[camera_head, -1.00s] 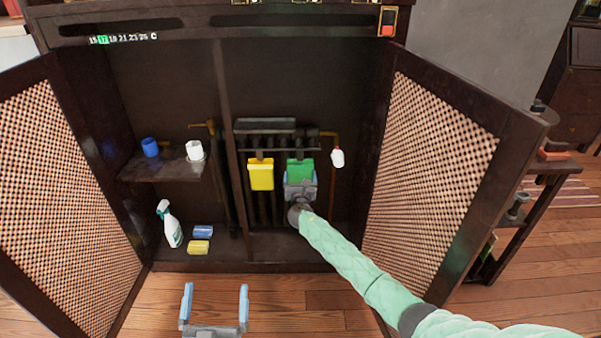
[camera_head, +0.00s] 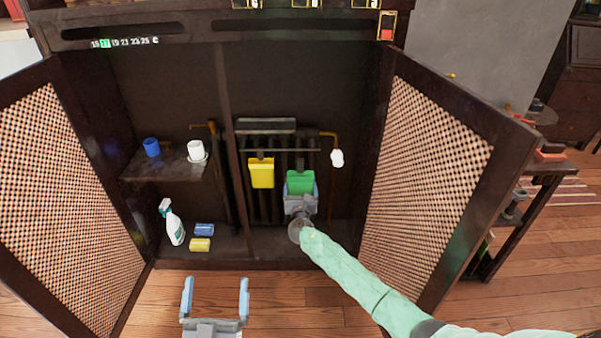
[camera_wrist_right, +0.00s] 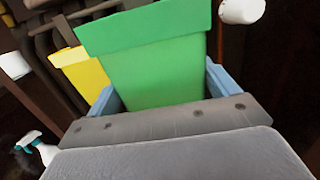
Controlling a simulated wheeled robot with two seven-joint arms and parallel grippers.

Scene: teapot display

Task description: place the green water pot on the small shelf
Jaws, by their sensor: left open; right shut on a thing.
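The green water pot (camera_head: 299,182) is in front of the radiator in the cabinet's right compartment. It is roughly upright and fills the middle of the right wrist view (camera_wrist_right: 155,75). My right gripper (camera_head: 300,193) is shut on it, with a blue finger on either side of the pot. Whether the pot still touches the radiator is hard to tell. The small shelf (camera_head: 150,174) is in the left compartment and carries a blue cup (camera_head: 152,147) and a white cup (camera_head: 196,151). My left gripper (camera_head: 215,292) is open and empty in front of the cabinet, low in the head view.
A yellow pot (camera_head: 262,173) hangs on the radiator (camera_head: 266,125) beside the green one. A divider (camera_head: 232,150) separates the compartments. A spray bottle (camera_head: 172,224) and sponges (camera_head: 201,244) are on the cabinet floor. Open lattice doors (camera_head: 425,170) flank both sides.

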